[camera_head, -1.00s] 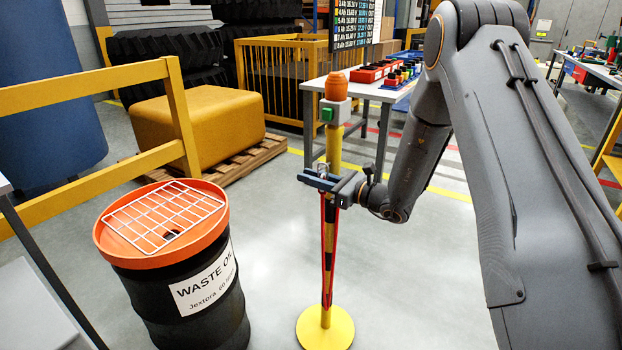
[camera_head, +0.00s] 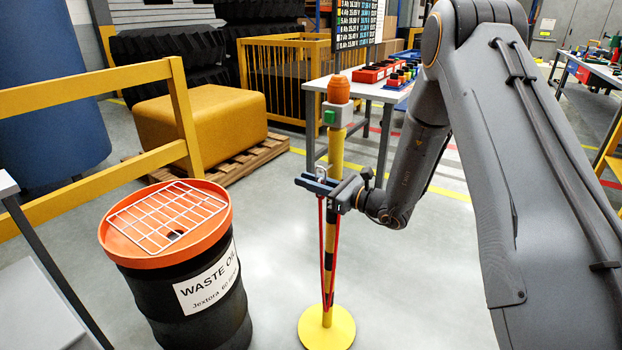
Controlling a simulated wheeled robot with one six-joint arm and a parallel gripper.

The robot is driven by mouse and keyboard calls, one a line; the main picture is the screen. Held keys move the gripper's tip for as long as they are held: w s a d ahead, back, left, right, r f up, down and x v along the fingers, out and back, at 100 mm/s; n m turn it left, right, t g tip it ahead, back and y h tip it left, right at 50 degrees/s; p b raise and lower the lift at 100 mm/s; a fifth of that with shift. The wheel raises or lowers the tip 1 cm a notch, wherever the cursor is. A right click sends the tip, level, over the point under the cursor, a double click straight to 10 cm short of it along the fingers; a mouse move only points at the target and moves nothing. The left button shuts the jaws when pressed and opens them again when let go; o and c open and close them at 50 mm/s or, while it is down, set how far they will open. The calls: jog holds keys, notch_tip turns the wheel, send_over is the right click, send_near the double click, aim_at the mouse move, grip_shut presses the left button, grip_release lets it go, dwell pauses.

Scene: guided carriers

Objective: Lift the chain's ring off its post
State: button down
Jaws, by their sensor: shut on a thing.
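The yellow post (camera_head: 336,150) with black bands stands upright on a round yellow base (camera_head: 326,330). An orange lamp (camera_head: 338,90) and a grey box with a green button top it. My gripper (camera_head: 318,184) is at the upper part of the post, in front of it and to its left, shut on the chain's ring. A small silvery loop (camera_head: 322,170), seemingly the ring, shows just above the jaws, left of the post. The red chain (camera_head: 323,245) hangs below in narrow strands along the post. The jaws hide part of the ring, and I cannot tell whether it still touches the post.
A black waste-oil drum (camera_head: 185,300) with an orange lid and white grid stands left of the post. A yellow rail (camera_head: 90,90) runs behind it. A yellow block (camera_head: 200,120) sits on a pallet. A table (camera_head: 360,88) stands behind the post. Floor right of the base is clear.

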jog(key=shift+s+a+r+p, duration=0.1)
jog(key=shift+s+a+p, duration=0.2)
jog(key=shift+s+a, duration=0.3)
jog(key=shift+s+a+p, duration=0.35)
jog(key=shift+s, duration=0.5)
jog(key=shift+s+a+r+p, duration=0.1)
jog(key=shift+s+a+p, duration=0.2)
jog(key=shift+s+a, duration=0.3)
jog(key=shift+s+d+f, duration=0.1)
jog(key=shift+d, duration=0.05)
